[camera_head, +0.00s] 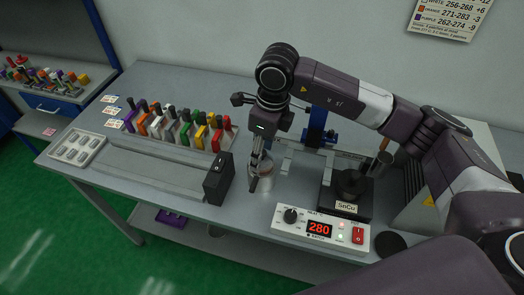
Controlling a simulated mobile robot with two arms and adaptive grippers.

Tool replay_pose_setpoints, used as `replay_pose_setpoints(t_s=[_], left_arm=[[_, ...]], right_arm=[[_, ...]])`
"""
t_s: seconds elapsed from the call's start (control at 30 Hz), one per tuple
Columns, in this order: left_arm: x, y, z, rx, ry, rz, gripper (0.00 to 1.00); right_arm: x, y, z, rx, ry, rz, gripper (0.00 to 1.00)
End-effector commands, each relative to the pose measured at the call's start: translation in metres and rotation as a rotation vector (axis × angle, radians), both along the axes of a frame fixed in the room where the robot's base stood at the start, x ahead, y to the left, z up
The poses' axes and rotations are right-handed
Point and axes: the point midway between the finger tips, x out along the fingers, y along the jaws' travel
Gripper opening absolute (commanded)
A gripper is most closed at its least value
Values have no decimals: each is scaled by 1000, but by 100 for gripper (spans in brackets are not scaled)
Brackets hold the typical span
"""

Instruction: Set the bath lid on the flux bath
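My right gripper (255,182) points down at the middle of the table, in front of a pale round metal vessel (266,192) that looks like the flux bath. Its fingers look close together and partly cover the vessel. I cannot tell whether they hold anything or touch the vessel. A flat dark disc (390,244) lies on the table right of the heater control box and may be the bath lid; I cannot tell for sure. My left gripper is not in view.
A black box (218,178) stands just left of the vessel. The solder pot (348,184) marked SnCu and a control box (319,230) reading 280 stand to the right. Several coloured-handled tools (184,129) stand in a rack. A grey tray (77,148) lies far left.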

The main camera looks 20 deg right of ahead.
Motion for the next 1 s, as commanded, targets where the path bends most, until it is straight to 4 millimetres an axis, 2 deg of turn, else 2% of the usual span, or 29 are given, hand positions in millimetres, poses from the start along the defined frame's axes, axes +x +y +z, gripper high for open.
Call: replay_pose_setpoints(t_s=[0.4,0.43,0.6,0.8,1.0], left_arm=[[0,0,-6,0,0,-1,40],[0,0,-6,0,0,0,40],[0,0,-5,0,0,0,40],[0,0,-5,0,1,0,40],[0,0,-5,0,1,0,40]], right_arm=[[0,0,-5,0,0,0,33],[0,0,-5,0,0,0,51],[0,0,-4,0,0,0,70],[0,0,-5,0,0,0,70],[0,0,-5,0,0,0,90]])
